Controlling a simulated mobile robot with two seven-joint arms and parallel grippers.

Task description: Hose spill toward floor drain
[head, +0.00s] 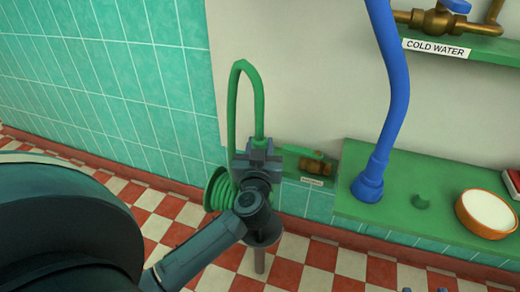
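The gripper appears shut on the hose, but the wrist hides much of the contact. A coil of green hose (218,190) shows just left of the wrist. No spill or floor drain can be made out.
A green shelf (400,208) at the right bears a blue pipe (390,100) and a white-filled bowl (486,214). A brass valve (318,168) sits on the wall behind the gripper. Small grey-blue tips (441,290) at the bottom edge are unclear. Checkered floor (165,215) is open.

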